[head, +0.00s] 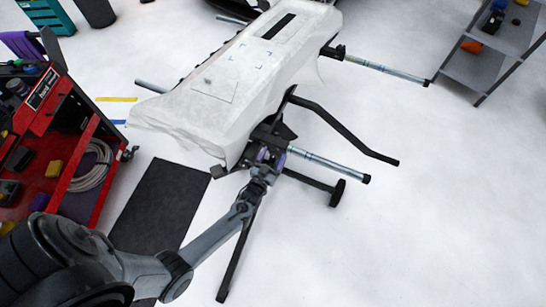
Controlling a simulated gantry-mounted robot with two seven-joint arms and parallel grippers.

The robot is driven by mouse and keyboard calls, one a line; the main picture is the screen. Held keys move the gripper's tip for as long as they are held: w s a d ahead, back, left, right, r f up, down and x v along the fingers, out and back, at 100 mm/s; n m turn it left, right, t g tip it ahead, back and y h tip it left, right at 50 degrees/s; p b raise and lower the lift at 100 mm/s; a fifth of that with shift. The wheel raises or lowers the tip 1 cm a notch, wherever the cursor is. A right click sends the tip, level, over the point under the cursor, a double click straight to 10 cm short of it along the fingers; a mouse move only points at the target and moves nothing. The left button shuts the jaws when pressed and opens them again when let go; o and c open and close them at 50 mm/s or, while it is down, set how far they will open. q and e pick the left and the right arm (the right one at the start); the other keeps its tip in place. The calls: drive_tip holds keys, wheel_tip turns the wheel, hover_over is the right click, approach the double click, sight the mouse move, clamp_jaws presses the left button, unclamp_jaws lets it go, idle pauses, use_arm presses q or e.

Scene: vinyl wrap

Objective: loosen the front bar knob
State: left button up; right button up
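A large part wrapped in white sheet (215,100) lies on a black stand with several bars. A silver bar with a black end cap (330,165) sticks out to the right from the near end of the stand. My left gripper (267,157), with purple at its fingers, is at the near end of the stand, close to the inner end of this bar. The knob is too small or hidden behind the gripper to make out. Whether the fingers are open or touch anything cannot be told. My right gripper is not in view.
A red tool cart (50,150) stands at left, a grey shelf (490,50) at upper right. A black mat (160,205) lies on the white floor. The lower right floor is clear.

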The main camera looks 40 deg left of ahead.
use_arm(q)
drive_tip(key=shift+s+d, duration=0.15)
drive_tip(key=shift+s, duration=0.45)
drive_tip(key=p+v, duration=0.2)
drive_tip(key=v, duration=0.7)
drive_tip(key=shift+s, duration=0.3)
drive_tip(key=shift+d, duration=0.1)
